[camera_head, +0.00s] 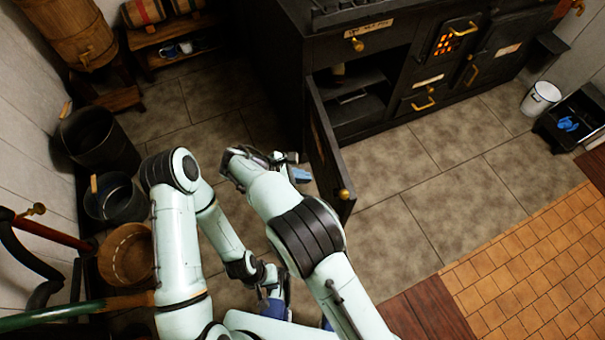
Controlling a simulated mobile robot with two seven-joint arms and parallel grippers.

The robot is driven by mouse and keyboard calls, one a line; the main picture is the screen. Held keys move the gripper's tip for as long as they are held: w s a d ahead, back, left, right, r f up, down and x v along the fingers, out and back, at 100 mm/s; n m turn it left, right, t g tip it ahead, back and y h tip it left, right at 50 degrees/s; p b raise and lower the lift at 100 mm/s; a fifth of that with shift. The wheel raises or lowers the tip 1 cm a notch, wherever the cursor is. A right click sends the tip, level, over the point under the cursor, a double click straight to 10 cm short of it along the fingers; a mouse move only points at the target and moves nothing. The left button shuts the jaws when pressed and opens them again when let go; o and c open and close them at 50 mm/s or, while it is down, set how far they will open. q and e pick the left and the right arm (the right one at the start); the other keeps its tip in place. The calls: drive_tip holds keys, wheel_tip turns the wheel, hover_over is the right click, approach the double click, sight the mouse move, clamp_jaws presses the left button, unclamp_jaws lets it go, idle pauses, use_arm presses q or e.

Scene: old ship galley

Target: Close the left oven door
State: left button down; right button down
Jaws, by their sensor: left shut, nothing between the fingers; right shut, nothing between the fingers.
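The left oven door (322,150) is a dark panel standing wide open from the black stove, swung out toward me. A brass knob (344,194) is near its free edge. The oven's dark opening (362,98) shows a shelf inside. My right gripper (302,173) is shut and empty, just left of the door's face. I cannot tell whether it touches the door. My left gripper (275,303) is shut and empty, low in the picture, well apart from the door and partly hidden by my arms.
The stove (430,60) has a glowing grate and brass handles to the right. Buckets (112,197) and a basket (127,254) stand at the left. A white pail (540,98) and a dark box (575,115) are at the right. The tiled floor right of the door is clear.

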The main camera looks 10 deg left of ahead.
sight(340, 179)
drive_tip(key=x, duration=0.3)
drive_tip(key=d+r+x, duration=0.1)
drive_tip(key=x, duration=0.4)
drive_tip(key=shift+w+d+r+b, duration=0.1)
drive_tip(key=shift+w+d+b, duration=0.2)
drive_tip(key=shift+w+d, duration=0.25)
drive_tip(key=shift+d, duration=0.25)
